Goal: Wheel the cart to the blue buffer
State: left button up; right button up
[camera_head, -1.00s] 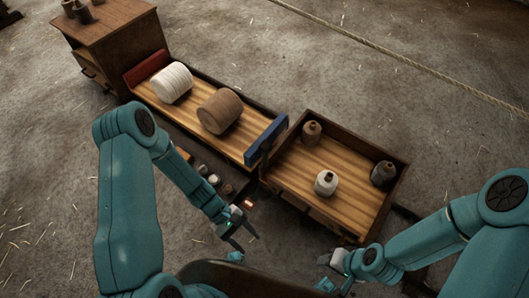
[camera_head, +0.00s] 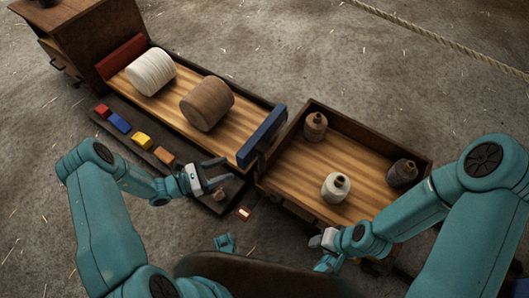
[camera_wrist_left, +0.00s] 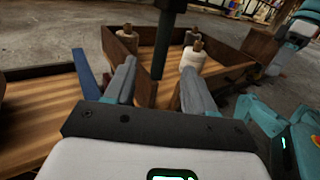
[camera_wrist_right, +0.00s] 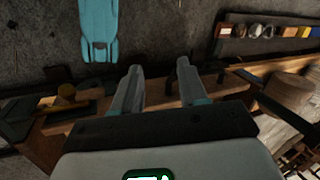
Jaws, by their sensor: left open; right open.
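A long wooden deck (camera_head: 222,139) carries a white spool (camera_head: 151,72) and a brown spool (camera_head: 207,103). A blue end block, the blue buffer (camera_head: 262,136), stands at its right end, and a red one (camera_head: 121,62) at its left. Beside the blue block is an open wooden box, seemingly the cart (camera_head: 345,127), holding three small bobbins; its wheels are not clear. My left gripper (camera_head: 226,170) is open and empty in front of the blue block, left of the box. My right gripper (camera_head: 316,242) is open by the box's near edge; its fingers show in the right wrist view (camera_wrist_right: 158,90).
A low dark shelf (camera_head: 143,155) with coloured blocks lies along the deck's near side, under my left gripper. A wooden cabinet (camera_head: 75,50) stands at the far left. A rope (camera_head: 440,38) crosses the floor at the back right. The floor behind the box is clear.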

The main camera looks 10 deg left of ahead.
pick_arm(q)
jog(key=b+x, duration=0.1)
jog(key=x, duration=0.8)
jog(key=b+x, duration=0.1)
jog(key=x, duration=0.4)
jog(key=shift+s+d+b, duration=0.2)
jog(key=shift+s+b, duration=0.1)
jog(key=shift+s, duration=0.05)
jog(key=shift+w+d, duration=0.4)
jog(key=shift+d, duration=0.1)
grip_shut()
